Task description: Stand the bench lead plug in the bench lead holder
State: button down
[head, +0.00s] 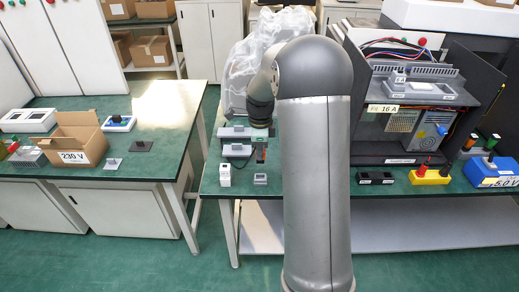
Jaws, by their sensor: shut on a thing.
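My gripper (261,122) points down over the left end of the right-hand bench, partly hidden by my own arm. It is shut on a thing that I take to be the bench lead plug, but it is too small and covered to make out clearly. A small dark piece with an orange-brown patch (261,155) shows just below; I cannot tell whether it is held. I cannot tell for sure which object is the bench lead holder. A yellow block (430,177) with a red and a black plug upright on it and a black two-part block (375,178) stand along the front edge, right of my arm.
Grey rail-like units (237,150), a white block (225,175) and a small grey block (260,179) lie near my gripper. An open equipment case (410,110) and a blue supply unit (492,172) stand right. A 230 V carton (75,138) sits on the left bench (150,110).

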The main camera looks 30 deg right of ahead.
aim_at(260, 162)
jog(key=shift+f+b, duration=2.1)
jog(key=shift+f, duration=1.1)
jog(key=shift+f+b, duration=0.85)
jog(key=shift+f, duration=0.45)
jog(key=c, duration=1.2)
grip_release()
jog(key=shift+r, duration=0.15)
jog(key=shift+r+p, duration=3.2)
jog(key=shift+r, duration=1.2)
